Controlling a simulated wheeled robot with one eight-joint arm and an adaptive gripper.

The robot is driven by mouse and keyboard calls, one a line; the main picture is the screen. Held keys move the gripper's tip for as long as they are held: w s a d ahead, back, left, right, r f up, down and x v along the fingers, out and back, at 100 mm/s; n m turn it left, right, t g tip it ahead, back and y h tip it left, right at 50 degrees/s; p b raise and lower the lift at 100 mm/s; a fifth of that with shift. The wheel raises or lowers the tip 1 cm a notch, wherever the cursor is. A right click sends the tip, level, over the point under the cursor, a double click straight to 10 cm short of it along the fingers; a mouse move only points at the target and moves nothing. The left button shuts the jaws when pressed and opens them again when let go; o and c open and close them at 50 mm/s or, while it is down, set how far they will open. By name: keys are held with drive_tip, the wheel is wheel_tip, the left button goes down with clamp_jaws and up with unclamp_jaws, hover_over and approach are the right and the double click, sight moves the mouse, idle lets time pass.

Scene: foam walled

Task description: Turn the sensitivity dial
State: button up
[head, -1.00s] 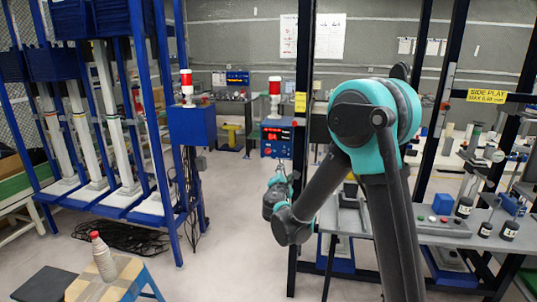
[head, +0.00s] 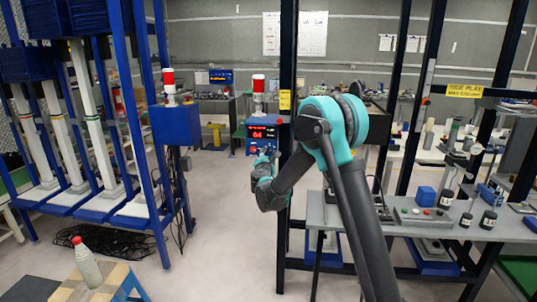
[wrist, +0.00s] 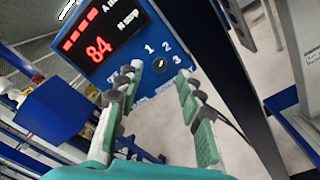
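A blue control box (head: 257,146) with a red lit display stands beyond my arm in the head view. In the wrist view the box face (wrist: 150,85) fills the upper middle, tilted, and its display (wrist: 100,42) reads 84. A small dark dial (wrist: 160,63) sits among the white numbers 1, 2 and 3. My gripper (wrist: 160,88) is open, with its grey and green fingers spread on either side below the dial and nothing between them. I see no contact with the dial. In the head view my gripper (head: 264,160) is small, in front of the box's lower part.
A dark post (head: 287,150) stands just right of the box. A blue rack (head: 150,200) is at left and a bench (head: 400,226) at right. A bottle (head: 87,262) on a stool is at lower left.

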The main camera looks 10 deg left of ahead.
sight(269, 150)
drive_tip(key=shift+w, duration=1.45)
clamp_jaws()
